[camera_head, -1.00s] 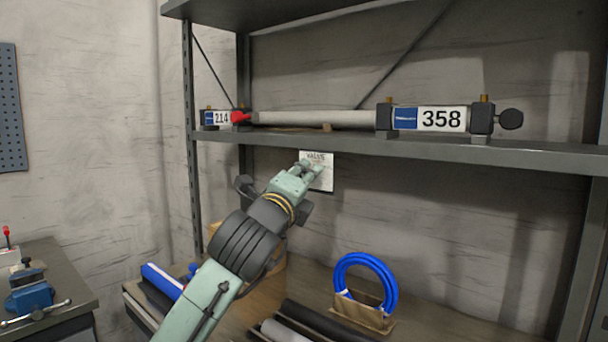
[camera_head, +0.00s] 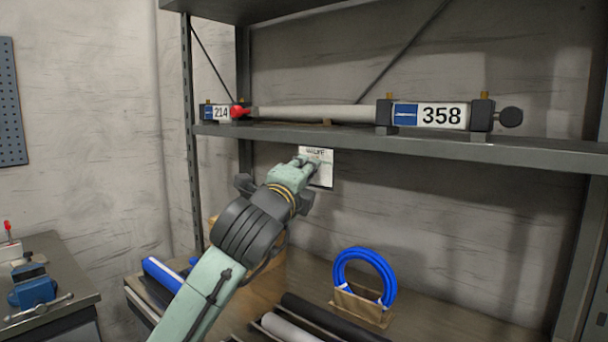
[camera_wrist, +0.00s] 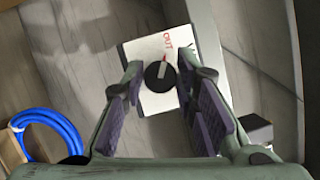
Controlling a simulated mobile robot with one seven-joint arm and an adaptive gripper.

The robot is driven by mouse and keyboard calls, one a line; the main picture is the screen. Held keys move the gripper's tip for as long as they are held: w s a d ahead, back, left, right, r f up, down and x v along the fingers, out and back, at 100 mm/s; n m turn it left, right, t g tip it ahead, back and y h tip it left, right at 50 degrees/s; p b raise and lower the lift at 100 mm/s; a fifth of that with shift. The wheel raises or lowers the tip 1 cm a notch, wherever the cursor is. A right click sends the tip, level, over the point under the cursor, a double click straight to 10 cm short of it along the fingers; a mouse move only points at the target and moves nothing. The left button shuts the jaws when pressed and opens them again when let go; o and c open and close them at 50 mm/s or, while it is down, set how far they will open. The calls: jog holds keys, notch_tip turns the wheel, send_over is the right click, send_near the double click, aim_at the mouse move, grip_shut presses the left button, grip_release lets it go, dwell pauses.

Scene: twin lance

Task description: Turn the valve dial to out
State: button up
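The valve plate (camera_head: 322,172) is a white panel under the shelf edge, partly hidden behind my gripper (camera_head: 308,161) in the head view. In the wrist view the plate (camera_wrist: 136,48) carries a round black dial (camera_wrist: 158,78) and red lettering reading OUT. A small red mark at the dial's edge points toward that lettering. My gripper (camera_wrist: 160,82) is open, with one finger on each side of the dial. A gap shows beside the dial on both sides, and I cannot tell how deep the fingers reach.
The grey shelf (camera_head: 400,145) runs just above the plate and holds a long lance labelled 358 (camera_head: 441,116) and another labelled 214 (camera_head: 221,112). A blue hose coil (camera_head: 340,266) stands in a holder on the bench below. Dark and grey rolls (camera_head: 330,318) lie nearby.

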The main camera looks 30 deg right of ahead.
jog(key=o, duration=0.3)
jog(key=shift+o, duration=0.2)
jog(key=v, duration=1.2)
